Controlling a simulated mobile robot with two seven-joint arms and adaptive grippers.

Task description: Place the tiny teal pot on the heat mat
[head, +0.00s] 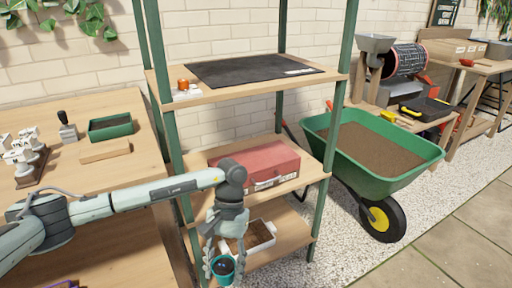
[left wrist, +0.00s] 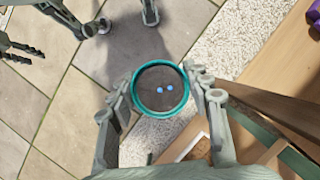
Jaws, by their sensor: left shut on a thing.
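The tiny teal pot (head: 223,267) is held upright in my left gripper (head: 222,266), low in front of the shelf unit in the head view. In the left wrist view the pot (left wrist: 160,66) shows from above, with dark soil and small blue specks inside. The fingers of my left gripper (left wrist: 161,90) press on both sides of its rim. The heat mat (head: 250,70) is a flat black sheet on the top shelf, well above and behind the pot. My right gripper is not in the head view; I cannot tell whether the gripper parts at the wrist view's upper left are its own.
The top shelf (head: 185,97) also bears a small white and orange device (head: 184,87) left of the mat. A red case (head: 258,165) fills the middle shelf. A white tray (head: 262,240) sits on the lower shelf. A green wheelbarrow (head: 420,165) stands at right.

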